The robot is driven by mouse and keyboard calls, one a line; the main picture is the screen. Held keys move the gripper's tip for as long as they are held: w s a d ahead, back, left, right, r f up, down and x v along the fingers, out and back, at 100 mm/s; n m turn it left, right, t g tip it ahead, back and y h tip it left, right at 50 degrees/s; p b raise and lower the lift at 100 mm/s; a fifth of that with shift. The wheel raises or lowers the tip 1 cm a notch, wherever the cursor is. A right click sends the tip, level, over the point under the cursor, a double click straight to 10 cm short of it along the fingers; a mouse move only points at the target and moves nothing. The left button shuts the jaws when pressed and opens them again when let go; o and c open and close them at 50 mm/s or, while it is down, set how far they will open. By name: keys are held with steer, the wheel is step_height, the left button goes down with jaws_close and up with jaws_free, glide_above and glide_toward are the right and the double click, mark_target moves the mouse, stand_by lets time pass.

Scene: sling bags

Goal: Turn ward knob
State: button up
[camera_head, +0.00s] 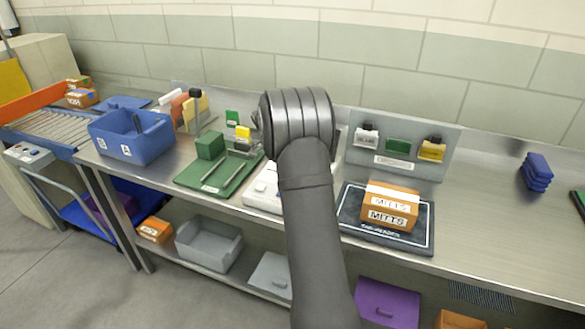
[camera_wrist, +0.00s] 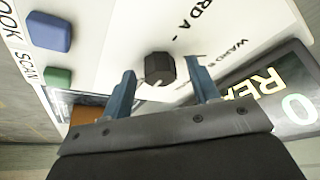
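The ward knob (camera_wrist: 159,67) is a dark, faceted knob on a white panel (camera_wrist: 108,40) in the wrist view. Printed ward labels, "RD A" and "WARD B" in part, stand around it. My gripper (camera_wrist: 161,74) is open, with one blue-grey finger on each side of the knob. Gaps show between both fingers and the knob; I cannot tell how deep the fingers reach. In the head view the white console (camera_head: 262,188) shows only partly behind my arm, and the knob and fingers are hidden.
A blue button (camera_wrist: 49,32), a green button (camera_wrist: 58,77) and a lit display (camera_wrist: 270,95) lie near the knob. On the bench, a green fixture (camera_head: 215,178) stands left of the console and a "MITTS" box (camera_head: 389,212) lies on a dark pad to the right.

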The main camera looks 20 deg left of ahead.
steer(key=v, duration=1.7)
steer(key=shift+r, duration=0.15)
steer(key=shift+s, duration=0.15)
steer(key=x, duration=1.7)
steer(key=shift+w, duration=0.2)
